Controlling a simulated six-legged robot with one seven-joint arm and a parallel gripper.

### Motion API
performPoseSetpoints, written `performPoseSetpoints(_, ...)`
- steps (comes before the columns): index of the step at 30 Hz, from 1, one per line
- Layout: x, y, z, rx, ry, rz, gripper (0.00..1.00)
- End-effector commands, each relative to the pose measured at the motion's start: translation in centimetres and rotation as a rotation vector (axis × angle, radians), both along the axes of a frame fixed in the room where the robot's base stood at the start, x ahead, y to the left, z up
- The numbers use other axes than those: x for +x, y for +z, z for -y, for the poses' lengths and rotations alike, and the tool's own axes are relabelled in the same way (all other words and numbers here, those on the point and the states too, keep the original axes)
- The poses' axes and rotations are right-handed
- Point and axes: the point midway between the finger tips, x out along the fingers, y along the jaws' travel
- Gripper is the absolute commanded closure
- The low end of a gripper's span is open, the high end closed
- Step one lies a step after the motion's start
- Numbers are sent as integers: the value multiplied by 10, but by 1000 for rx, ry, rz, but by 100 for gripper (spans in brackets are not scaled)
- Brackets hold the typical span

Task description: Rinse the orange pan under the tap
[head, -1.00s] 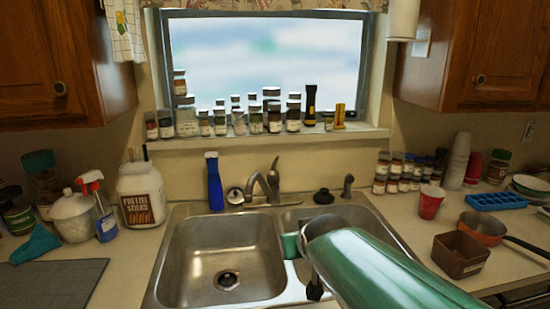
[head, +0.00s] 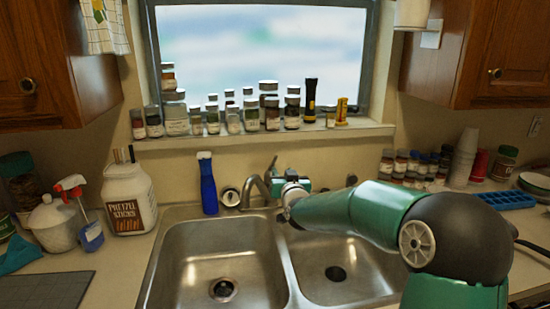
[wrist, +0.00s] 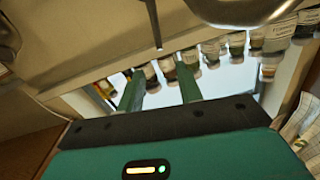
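The orange pan's body is hidden behind my arm in the head view; only its black handle (head: 532,248) shows at the right edge. The metal tap (head: 258,188) stands behind the double sink (head: 283,262), its spout over the left basin. My gripper (head: 290,188) is just right of the tap, partly hidden by my wrist. In the wrist view my gripper (wrist: 160,88) has its two green fingers spread apart with nothing held. A thin grey rod, perhaps the tap's lever, hangs above the gap between them, apart from both.
Spice jars (head: 232,120) line the window sill behind. A pretzel tub (head: 130,198) is on the left counter. A blue ice tray (head: 506,200) and stacked cups (head: 464,158) are at right. Both basins look empty.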

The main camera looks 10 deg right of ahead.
Motion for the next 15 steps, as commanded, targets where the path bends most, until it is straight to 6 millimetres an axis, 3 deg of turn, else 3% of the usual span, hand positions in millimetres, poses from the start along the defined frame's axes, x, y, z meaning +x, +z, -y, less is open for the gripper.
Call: performPoseSetpoints(15,91,-2,-2,3,-1,-3,64)
